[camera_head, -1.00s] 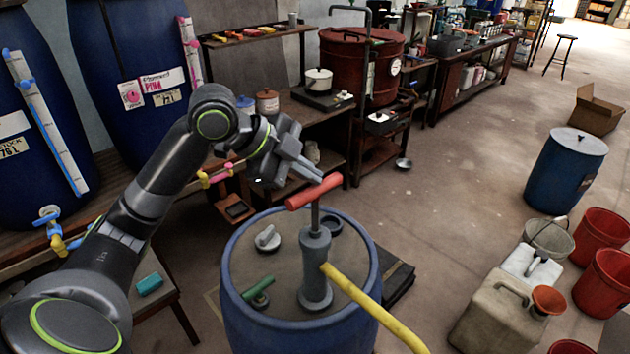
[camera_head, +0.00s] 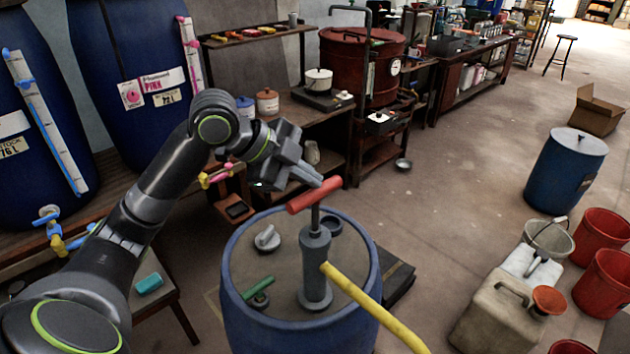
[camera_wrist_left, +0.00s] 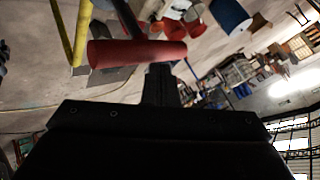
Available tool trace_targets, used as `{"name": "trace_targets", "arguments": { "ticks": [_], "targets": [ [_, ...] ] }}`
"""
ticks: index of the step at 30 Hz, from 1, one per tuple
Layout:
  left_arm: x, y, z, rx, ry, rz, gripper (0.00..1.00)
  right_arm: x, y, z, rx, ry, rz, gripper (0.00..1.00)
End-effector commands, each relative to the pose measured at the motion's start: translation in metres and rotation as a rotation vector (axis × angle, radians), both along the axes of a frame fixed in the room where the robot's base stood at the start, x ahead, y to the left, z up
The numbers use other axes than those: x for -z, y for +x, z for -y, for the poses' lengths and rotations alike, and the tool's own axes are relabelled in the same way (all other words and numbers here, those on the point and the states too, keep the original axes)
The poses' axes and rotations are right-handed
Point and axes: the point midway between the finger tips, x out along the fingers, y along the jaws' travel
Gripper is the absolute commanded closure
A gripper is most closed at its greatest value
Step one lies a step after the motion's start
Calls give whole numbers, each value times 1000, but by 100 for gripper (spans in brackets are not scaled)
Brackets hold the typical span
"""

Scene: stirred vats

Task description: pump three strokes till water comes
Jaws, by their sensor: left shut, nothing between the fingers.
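The grey hand pump (camera_head: 316,268) stands upright on the lid of a blue drum (camera_head: 238,322). Its red T-handle (camera_head: 314,195) sits on a short length of bare rod above the pump body. A yellow hose (camera_head: 372,308) runs from the pump's side down to the lower right. My left gripper (camera_head: 318,181) is shut and empty, its fingertips just behind and above the red handle; I cannot tell whether they touch it. In the left wrist view the red handle (camera_wrist_left: 136,54) lies crosswise just beyond the fingers (camera_wrist_left: 160,82). My right gripper is not in view.
The drum lid also carries a grey cap (camera_head: 267,238) and a green-handled fitting (camera_head: 259,287). A beige jerrycan (camera_head: 492,312) and red buckets (camera_head: 600,235) stand at the right. A workbench is behind.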

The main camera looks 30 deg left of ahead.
Motion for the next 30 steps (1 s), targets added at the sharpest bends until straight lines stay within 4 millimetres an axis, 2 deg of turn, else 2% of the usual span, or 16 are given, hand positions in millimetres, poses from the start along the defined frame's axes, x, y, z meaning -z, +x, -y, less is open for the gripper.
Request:
{"name": "trace_targets", "arguments": {
  "ticks": [30],
  "targets": [
    [10, 0, 0, -1, 0, -2, 100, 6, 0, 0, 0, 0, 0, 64]
  ]
}}
